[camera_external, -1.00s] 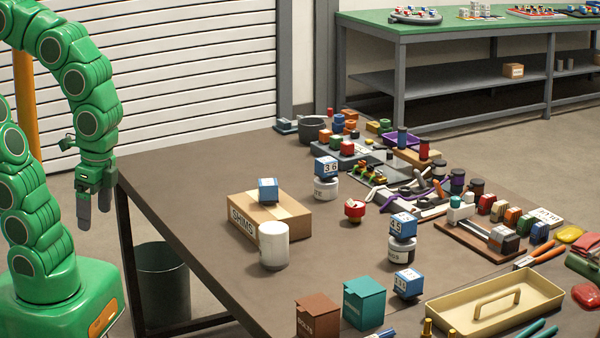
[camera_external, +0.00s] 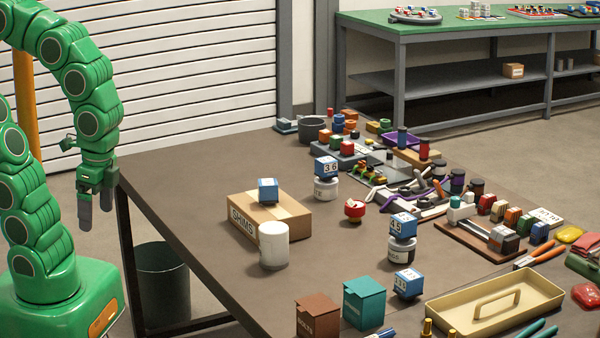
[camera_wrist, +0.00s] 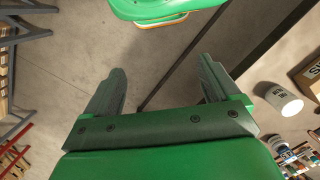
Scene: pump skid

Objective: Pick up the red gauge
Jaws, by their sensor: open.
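The red gauge (camera_external: 355,209) is a small round red piece with a pale top. It stands on the brown table (camera_external: 190,215) near its middle, right of the cardboard box, in the external view. My gripper (camera_external: 95,220) hangs off the table's left edge, well apart from the gauge, with its fingers pointing down. In the wrist view my gripper (camera_wrist: 165,80) is open and empty, its two fingers wide apart over the floor. I cannot make out the gauge in the wrist view.
A SHIMS box (camera_external: 290,222) with a blue block (camera_external: 268,190) on top and a white cylinder (camera_external: 274,247) stand between my gripper and the gauge. White jars (camera_external: 325,189) (camera_external: 401,250) carrying blue blocks flank the gauge. Clutter crowds the right side. The table's left strip is clear.

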